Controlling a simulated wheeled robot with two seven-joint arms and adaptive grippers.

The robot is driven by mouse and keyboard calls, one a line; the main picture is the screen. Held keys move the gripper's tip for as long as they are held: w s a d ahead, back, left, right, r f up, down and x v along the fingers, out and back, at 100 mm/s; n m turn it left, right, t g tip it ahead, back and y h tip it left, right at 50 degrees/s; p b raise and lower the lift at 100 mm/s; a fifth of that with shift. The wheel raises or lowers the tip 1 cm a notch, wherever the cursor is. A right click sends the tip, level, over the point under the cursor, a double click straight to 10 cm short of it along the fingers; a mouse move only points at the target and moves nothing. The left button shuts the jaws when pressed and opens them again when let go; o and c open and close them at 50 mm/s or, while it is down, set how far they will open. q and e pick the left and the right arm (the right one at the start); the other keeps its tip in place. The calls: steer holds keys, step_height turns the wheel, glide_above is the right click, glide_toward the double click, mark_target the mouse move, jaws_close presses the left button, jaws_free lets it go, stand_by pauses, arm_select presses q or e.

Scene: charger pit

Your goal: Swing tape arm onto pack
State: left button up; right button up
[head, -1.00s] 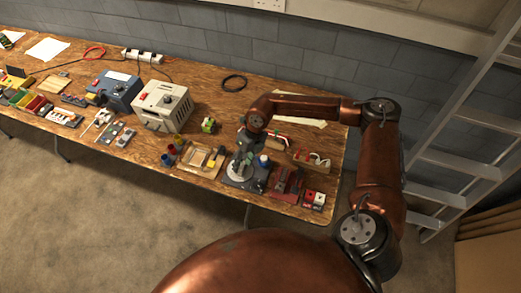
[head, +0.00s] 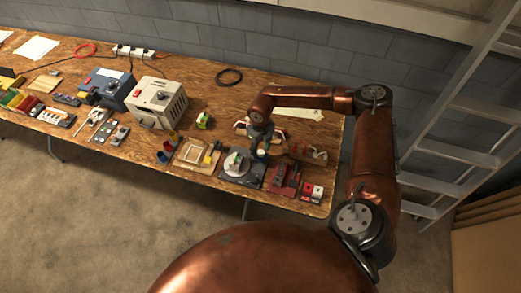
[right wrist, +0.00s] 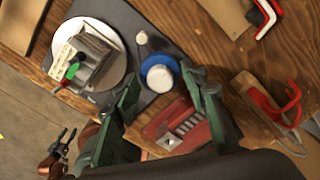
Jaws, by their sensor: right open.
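A dark base plate (head: 241,181) on the bench carries a white round disc (head: 231,171). The pack (right wrist: 88,60), a grey and cream block with a green spot, sits on the disc. A blue-and-white round part (right wrist: 160,73) stands beside the disc, with a small pale knob (right wrist: 142,38) near it; I cannot tell which part is the tape arm. My right gripper (head: 260,146) is over the base's back right side. In the right wrist view its open fingers (right wrist: 163,78) stand either side of the blue-and-white part, without a visible grip.
A red block fixture (right wrist: 182,126) and a board with a red hook (right wrist: 272,105) lie right of the base. A wooden tray (head: 197,154) lies to its left. Grey (head: 157,103) and blue (head: 108,88) boxes stand further left. A ladder (head: 455,150) leans at right.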

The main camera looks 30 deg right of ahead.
jaws_close()
stand_by(0.5)
steer(key=shift+n, duration=0.4)
steer(key=n, duration=0.4)
steer(key=shift+n, duration=0.4)
steer(key=n+b, duration=0.1)
steer(key=n, duration=0.2)
steer(key=shift+n+b, duration=0.45)
steer(key=shift+n, duration=1.15)
steer(key=shift+r, duration=0.1)
